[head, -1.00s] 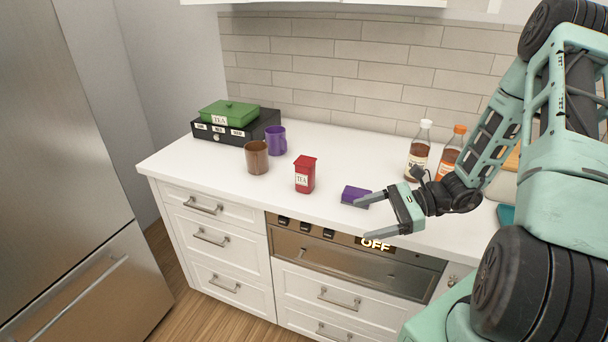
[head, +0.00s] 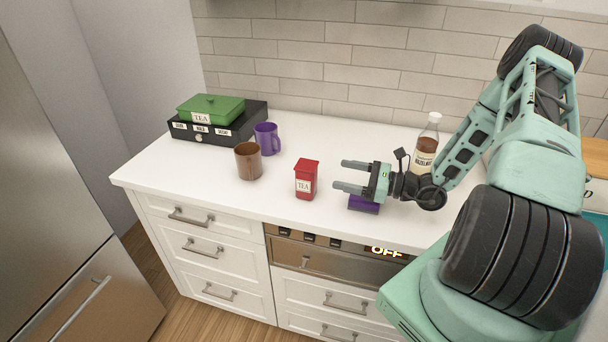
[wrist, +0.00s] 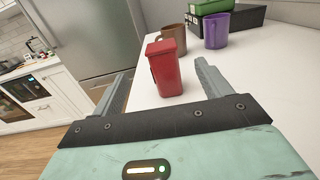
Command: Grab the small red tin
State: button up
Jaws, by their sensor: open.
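The small red tin (head: 306,180) stands upright on the white counter near its front edge, with a TEA label on its front. My gripper (head: 340,175) is open and empty, just right of the tin, its fingers pointing left toward it. In the wrist view the red tin (wrist: 165,68) stands ahead, in line with the gap between the spread fingers of my gripper (wrist: 160,88). The tin looks beyond the fingertips and apart from them.
A purple block (head: 363,204) lies on the counter below my gripper. A brown mug (head: 248,162), a purple mug (head: 267,138) and a green tea tin (head: 210,107) on a black box (head: 190,132) stand left. A syrup bottle (head: 426,150) stands behind my wrist.

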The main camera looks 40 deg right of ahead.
jog(key=p, duration=0.3)
send_near(300, 163)
jog(key=x, duration=0.4)
jog(key=shift+w+a+f, duration=0.25)
jog(key=shift+a+f, duration=0.05)
jog(key=p+x, duration=0.2)
jog(key=x, duration=0.2)
jog(key=shift+w+a+r+p, duration=0.1)
jog(key=shift+w+a+p, duration=0.05)
jog(key=shift+w+p, duration=0.2)
jog(key=shift+w+a, duration=0.15)
jog(key=shift+w, duration=0.05)
jog(key=c, duration=1.1)
jog(key=shift+c, duration=0.4)
